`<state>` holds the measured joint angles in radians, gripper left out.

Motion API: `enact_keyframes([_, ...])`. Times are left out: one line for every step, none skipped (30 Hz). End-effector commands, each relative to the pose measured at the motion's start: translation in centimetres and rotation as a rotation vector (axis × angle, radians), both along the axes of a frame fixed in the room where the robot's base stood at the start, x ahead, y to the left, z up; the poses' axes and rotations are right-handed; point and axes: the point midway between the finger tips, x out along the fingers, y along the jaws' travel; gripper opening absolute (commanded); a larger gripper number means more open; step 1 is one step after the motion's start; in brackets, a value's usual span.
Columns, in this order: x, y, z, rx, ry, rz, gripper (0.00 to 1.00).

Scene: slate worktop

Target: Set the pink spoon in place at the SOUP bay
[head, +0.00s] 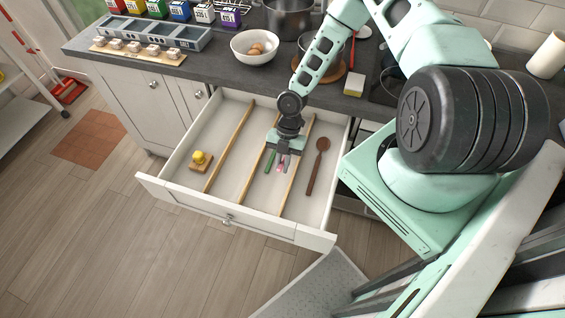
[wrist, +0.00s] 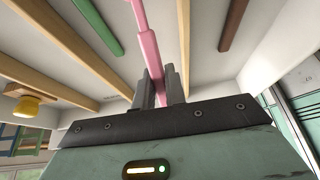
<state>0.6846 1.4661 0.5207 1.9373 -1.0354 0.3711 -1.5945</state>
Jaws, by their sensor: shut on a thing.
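The pink spoon (wrist: 150,45) is gripped between the two fingers of my gripper (wrist: 161,88) in the wrist view, its long part running up out of frame. In the head view my gripper (head: 286,151) is low inside the open drawer (head: 172,192), with a bit of the pink spoon (head: 280,168) showing below it. The spoon is over the compartment between the middle and right wooden dividers; I cannot tell whether it touches the floor. A green utensil (head: 269,161) lies just left of it. No SOUP label is readable; small lettering on the drawer floor is illegible.
A brown wooden spoon (head: 317,166) lies in the right compartment. A yellow knob on a wooden block (head: 201,162) sits in the left one. Wooden dividers (head: 229,147) split the drawer. A white bowl (head: 255,46) stands on the worktop behind.

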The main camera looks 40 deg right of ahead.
Motion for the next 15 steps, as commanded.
enact_keyframes([0.00, 0.00, 0.04, 0.000, 0.000, 0.000, 0.00])
enact_keyframes([0.00, 0.00, 0.04, 0.000, 0.000, 0.000, 0.00])
enact_keyframes([0.00, 0.00, 0.04, 0.000, 0.000, 0.000, 0.00])
enact_keyframes([0.00, 0.00, 0.05, 0.000, 0.000, 0.000, 0.15])
enact_keyframes([0.00, 0.00, 0.05, 0.000, 0.000, 0.000, 0.23])
enact_keyframes([0.00, 0.00, 0.05, 0.000, 0.000, 0.000, 0.35])
enact_keyframes([0.00, 0.00, 0.05, 0.000, 0.000, 0.000, 0.38])
enact_keyframes([0.01, 0.00, 0.05, 0.000, 0.000, 0.000, 0.38])
enact_keyframes([0.01, 0.00, 0.05, 0.000, 0.000, 0.000, 0.38])
enact_keyframes([0.00, 0.00, 0.05, 0.000, 0.000, 0.000, 0.38])
enact_keyframes([0.00, 0.00, 0.05, 0.000, 0.000, 0.000, 0.38])
enact_keyframes([0.01, 0.00, 0.05, 0.000, 0.000, 0.000, 0.38])
enact_keyframes([0.00, 0.00, 0.05, 0.000, 0.000, 0.000, 0.38])
enact_keyframes([0.01, 0.00, 0.06, 0.000, 0.000, 0.000, 0.38])
enact_keyframes([0.03, -0.03, 0.10, 0.000, 0.000, 0.000, 0.38])
